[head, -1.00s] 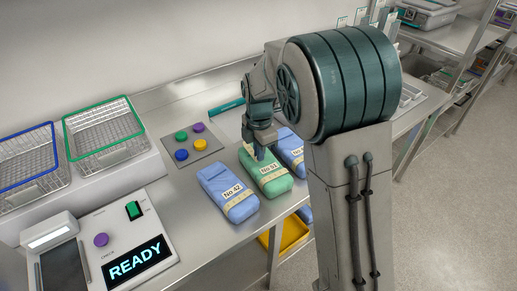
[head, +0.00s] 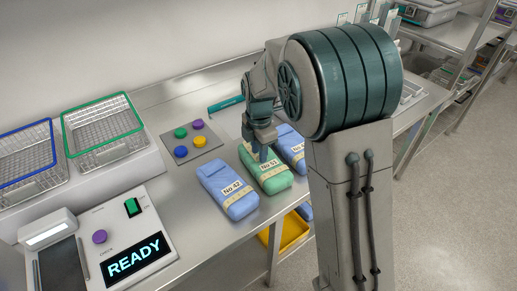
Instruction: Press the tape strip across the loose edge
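A green wrapped pack (head: 272,179) with a pale tape strip (head: 270,168) and a label that seems to read No.51 lies on the steel counter. A blue pack (head: 228,192) labelled No.42 lies to its left. Another blue pack (head: 290,147) lies to its right, partly hidden by my arm. My gripper (head: 262,156) points down at the far part of the green pack, at or just above its surface. Its fingertips are small and partly hidden, so I cannot tell whether they touch the pack or are open. The loose edge cannot be made out.
A grey plate with coloured buttons (head: 201,142) lies behind the packs. A device with a READY display (head: 133,260) stands front left, with blue-rimmed (head: 26,150) and green-rimmed (head: 102,128) wire baskets behind it. A yellow bin (head: 294,231) sits below the counter.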

